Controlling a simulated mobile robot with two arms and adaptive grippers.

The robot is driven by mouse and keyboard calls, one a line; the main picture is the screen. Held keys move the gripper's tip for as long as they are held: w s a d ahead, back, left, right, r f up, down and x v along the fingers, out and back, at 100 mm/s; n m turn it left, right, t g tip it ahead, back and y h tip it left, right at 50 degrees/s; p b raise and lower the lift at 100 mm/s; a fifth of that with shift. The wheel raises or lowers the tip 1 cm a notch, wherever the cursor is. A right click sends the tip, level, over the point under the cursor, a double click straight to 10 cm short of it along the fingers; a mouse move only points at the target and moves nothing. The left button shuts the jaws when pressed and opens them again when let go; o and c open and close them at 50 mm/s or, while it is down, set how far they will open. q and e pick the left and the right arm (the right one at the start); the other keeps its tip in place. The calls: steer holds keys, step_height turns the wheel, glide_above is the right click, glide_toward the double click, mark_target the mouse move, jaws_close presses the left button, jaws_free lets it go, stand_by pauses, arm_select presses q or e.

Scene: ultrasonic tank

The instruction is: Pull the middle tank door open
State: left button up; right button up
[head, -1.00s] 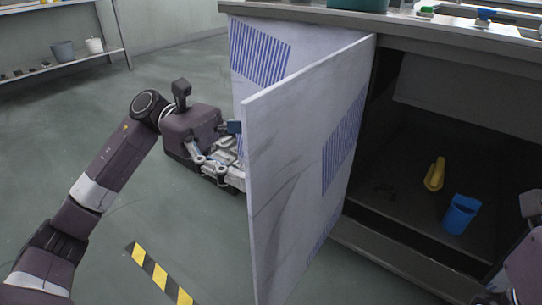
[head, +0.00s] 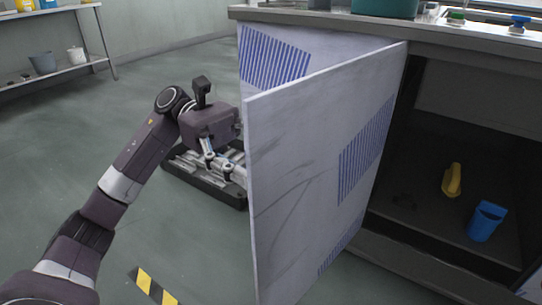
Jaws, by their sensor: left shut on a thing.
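The door (head: 312,185), a pale panel with blue striped patches, stands swung open from the cabinet (head: 430,128) on the right. Its near vertical edge points toward me. My left arm comes in from the left, and its gripper (head: 238,158) is at the far side of the door, beside its outer face. The fingertips and whatever they hold are hidden behind the door panel.
Inside the open cabinet are a yellow object (head: 452,180) and a blue cup (head: 486,221). A counter (head: 330,19) runs above. A shelf (head: 50,70) with pots stands far left. A yellow-black floor strip (head: 153,285) lies in front; the grey floor left is mostly clear.

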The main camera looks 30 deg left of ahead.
arm_select(q)
steer(key=shift+s, duration=0.1)
steer(key=o, duration=1.4)
steer(key=shift+o, duration=0.2)
steer(key=v, duration=1.2)
